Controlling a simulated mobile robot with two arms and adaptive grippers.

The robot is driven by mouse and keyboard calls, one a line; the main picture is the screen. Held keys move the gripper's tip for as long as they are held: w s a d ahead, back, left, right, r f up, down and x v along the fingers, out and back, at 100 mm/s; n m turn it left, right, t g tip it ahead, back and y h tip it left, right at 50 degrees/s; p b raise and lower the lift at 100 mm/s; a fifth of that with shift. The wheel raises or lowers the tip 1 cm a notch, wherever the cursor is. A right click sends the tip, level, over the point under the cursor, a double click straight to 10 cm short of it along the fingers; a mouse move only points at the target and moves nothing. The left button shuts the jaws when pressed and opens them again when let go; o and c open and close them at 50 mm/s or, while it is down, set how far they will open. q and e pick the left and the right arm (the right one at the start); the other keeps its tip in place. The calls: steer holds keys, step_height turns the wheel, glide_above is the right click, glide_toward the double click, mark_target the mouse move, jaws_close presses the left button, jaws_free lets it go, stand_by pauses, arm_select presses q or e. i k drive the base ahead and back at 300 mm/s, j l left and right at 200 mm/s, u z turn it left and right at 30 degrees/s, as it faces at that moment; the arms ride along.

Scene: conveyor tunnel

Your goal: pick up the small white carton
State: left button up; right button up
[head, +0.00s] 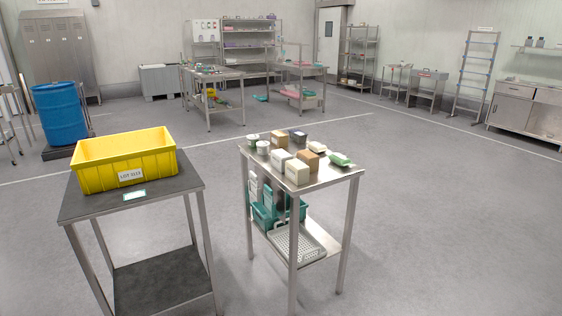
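I cannot tell which is the small white carton. Both stand upright, close to a brown box (308,160). The steel table (335,177) is to the right of the picture's lower middle. Neither of my grippers shows in the head view.
Also on the steel table are two white tubs, another brown box, a dark box and a green-and-white pack (340,159). A yellow crate (125,161) sits on a dark-topped table (165,192) at left. A blue drum (60,115) stands behind. The right floor is open.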

mark_target(279, 163)
steer(key=i+j, duration=0.2)
steer(key=i, duration=0.25)
steer(key=i+j+u, duration=0.1)
steer(key=i, duration=0.3)
steer(key=i+j, duration=0.3)
steer(key=i, duration=0.15)
